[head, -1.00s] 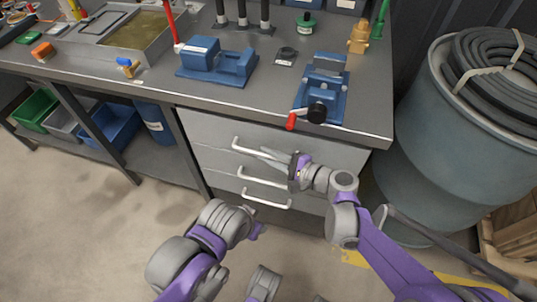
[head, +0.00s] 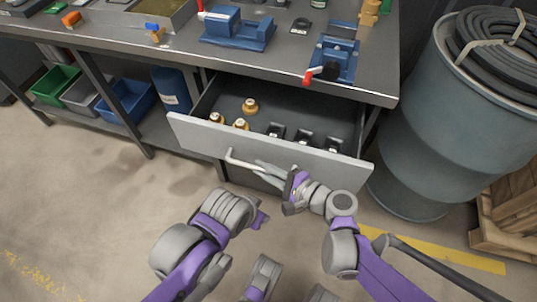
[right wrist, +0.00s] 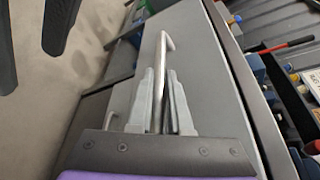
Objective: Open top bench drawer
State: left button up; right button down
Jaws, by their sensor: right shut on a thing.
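The top bench drawer (head: 285,125) stands pulled out from under the workbench, and its grey front (head: 200,137) shows in the head view. Brass fittings (head: 240,124) and several dark pieces (head: 303,138) lie inside it. My right gripper (head: 262,168) is shut on the drawer's silver bar handle (head: 240,161). In the right wrist view the handle (right wrist: 161,60) runs between the two grey fingers (right wrist: 160,105). My left arm is folded at the lower middle of the head view; its fingertips cannot be made out.
The workbench top (head: 280,62) carries a blue vise (head: 337,55) with a red lever and another blue device (head: 238,32). A large grey-blue barrel (head: 430,120) with coiled hose stands close at right. Coloured bins (head: 125,103) sit on the shelf at left. Floor at left is clear.

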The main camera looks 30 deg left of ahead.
pick_arm(q)
jog(key=shift+w, duration=0.2)
pick_arm(e)
jog(key=s+d, duration=0.1)
jog(key=s, duration=0.5)
jog(key=shift+s+d, duration=0.3)
jog(key=shift+s, duration=0.1)
jog(key=c, duration=0.8)
grip_release()
jog(key=shift+c, duration=0.2)
pick_arm(q)
jog(key=shift+d, duration=0.1)
pick_arm(e)
jog(key=shift+d, duration=0.1)
